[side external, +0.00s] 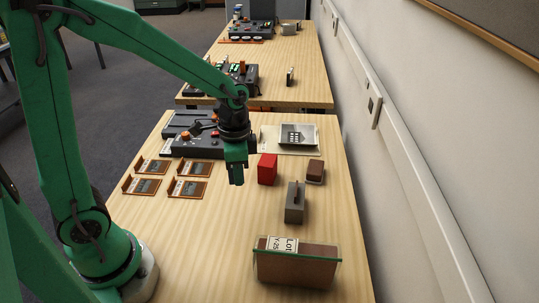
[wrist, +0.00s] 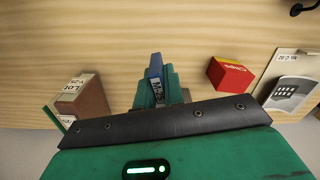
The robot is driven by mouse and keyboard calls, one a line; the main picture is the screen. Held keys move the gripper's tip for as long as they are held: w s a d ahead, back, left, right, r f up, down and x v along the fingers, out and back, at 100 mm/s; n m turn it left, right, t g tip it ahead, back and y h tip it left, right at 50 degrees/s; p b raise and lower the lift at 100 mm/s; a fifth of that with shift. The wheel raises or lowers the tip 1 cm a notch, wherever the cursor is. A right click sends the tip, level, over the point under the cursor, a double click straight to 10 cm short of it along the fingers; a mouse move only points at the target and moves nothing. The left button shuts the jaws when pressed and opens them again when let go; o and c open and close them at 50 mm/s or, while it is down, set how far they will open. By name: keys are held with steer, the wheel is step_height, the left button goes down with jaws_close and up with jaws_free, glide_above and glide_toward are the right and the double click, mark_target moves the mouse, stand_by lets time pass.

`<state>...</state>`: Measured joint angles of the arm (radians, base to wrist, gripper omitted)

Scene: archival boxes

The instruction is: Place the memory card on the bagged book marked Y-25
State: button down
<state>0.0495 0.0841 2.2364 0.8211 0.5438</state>
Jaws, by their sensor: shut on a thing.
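My gripper (side external: 236,180) hangs above the middle of the table, pointing down. In the wrist view its green fingers (wrist: 156,88) are shut on a small bluish-grey piece, which I take as the memory card (wrist: 155,64), with a pale label starting with M. The card cannot be made out in the side view. The bagged book (side external: 297,268) is a brown block with a green edge and a white label reading Lot Y-25. It stands at the near right of the table, apart from my gripper, and shows at the left in the wrist view (wrist: 92,103).
A red box (side external: 267,169), a small brown block (side external: 315,172) and a grey block with a handle (side external: 294,206) stand right of my gripper. Several orange-brown holders (side external: 140,186) are at left. The front-left table is clear.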

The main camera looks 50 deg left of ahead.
steer(key=shift+d, duration=0.15)
steer(key=s+d+r+m, duration=0.2)
steer(key=d+r+m, duration=0.1)
steer(key=d, duration=0.5)
steer(key=s+d+r+m, duration=0.2)
steer(key=d+r+m, duration=0.1)
steer(key=d, duration=0.5)
steer(key=s+d+r+m, duration=0.5)
steer(key=s+d+r, duration=0.1)
steer(key=s+d, duration=0.45)
glide_above(300, 249)
step_height(300, 249, down, 7)
steer(key=shift+f, duration=2)
steer(key=shift+f, duration=0.1)
